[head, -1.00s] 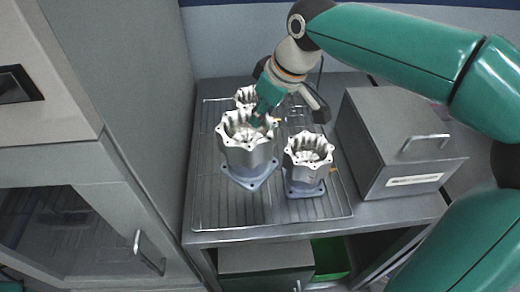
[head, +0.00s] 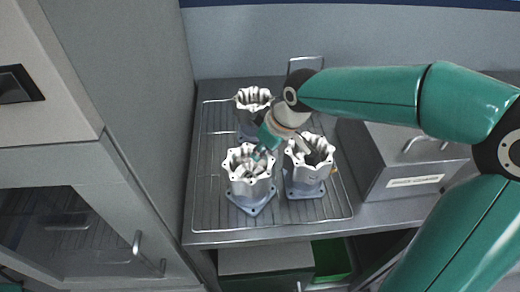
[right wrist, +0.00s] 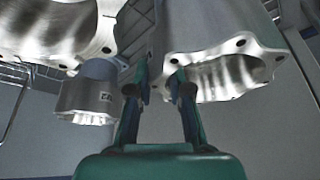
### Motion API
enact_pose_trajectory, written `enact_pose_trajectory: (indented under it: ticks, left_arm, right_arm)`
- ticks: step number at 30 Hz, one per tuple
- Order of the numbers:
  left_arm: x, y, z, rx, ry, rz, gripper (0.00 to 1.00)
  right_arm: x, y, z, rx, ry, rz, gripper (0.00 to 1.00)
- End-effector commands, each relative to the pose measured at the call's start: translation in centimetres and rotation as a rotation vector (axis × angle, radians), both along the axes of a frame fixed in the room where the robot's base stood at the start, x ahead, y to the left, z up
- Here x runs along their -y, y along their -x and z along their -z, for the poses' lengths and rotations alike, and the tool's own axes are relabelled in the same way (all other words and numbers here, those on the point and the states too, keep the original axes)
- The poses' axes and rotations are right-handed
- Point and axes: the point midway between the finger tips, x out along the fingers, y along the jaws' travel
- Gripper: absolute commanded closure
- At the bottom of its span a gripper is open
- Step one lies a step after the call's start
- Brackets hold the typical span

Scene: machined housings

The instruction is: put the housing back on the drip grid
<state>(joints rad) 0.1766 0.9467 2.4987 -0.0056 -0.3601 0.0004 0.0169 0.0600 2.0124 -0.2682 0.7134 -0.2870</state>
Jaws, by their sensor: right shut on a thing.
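The held housing (head: 250,190), a silvery machined piece with a scalloped open top and a square base flange, is upright at the front left of the wire drip grid (head: 210,212). My right gripper (head: 262,150) is shut on its upper rim; its fingers also show in the right wrist view (right wrist: 160,80). The base is at or just above the grid; I cannot tell whether it touches. Two more housings stand on the grid, one at the right (head: 308,172) and one at the back (head: 252,98), partly hidden by my arm. My left gripper is not in view.
A grey lidded box (head: 405,165) with a handle and label stands right of the grid. A tall grey cabinet (head: 120,90) borders the left. A green bin (head: 330,258) is below the bench. The grid's front left strip is bare.

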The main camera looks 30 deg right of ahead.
Motion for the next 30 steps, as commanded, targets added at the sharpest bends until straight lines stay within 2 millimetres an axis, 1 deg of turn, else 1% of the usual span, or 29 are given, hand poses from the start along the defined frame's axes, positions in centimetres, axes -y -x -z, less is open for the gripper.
enact_pose_trajectory:
  ticks: [3,4,6,8,16,20,23,26,30]
  left_arm:
    - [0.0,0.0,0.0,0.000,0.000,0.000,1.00]
    - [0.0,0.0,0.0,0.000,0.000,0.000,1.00]
    - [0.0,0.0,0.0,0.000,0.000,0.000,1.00]
    - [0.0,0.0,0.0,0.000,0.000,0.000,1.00]
    - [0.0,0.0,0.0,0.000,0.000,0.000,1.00]
    - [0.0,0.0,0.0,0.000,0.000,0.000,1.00]
    - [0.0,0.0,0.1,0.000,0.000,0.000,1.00]
    - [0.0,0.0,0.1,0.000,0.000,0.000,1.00]
    - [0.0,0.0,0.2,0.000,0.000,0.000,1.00]
  right_arm:
    - [0.0,0.0,-0.1,0.002,0.000,0.001,1.00]
    - [0.0,0.1,0.1,-0.004,0.001,-0.001,0.76]
    - [0.0,0.1,0.1,-0.004,0.001,-0.001,0.64]
    - [0.0,0.1,0.1,-0.004,0.001,-0.001,0.56]
    - [0.0,0.1,0.0,-0.003,0.001,-0.001,0.56]
    - [0.1,0.2,-0.5,-0.002,0.001,-0.001,0.56]
    - [0.2,0.5,-1.5,0.000,0.001,-0.001,0.56]
    - [0.5,1.1,-3.0,0.004,0.001,0.000,0.56]
    - [0.9,2.1,-5.7,0.003,0.000,-0.001,0.56]
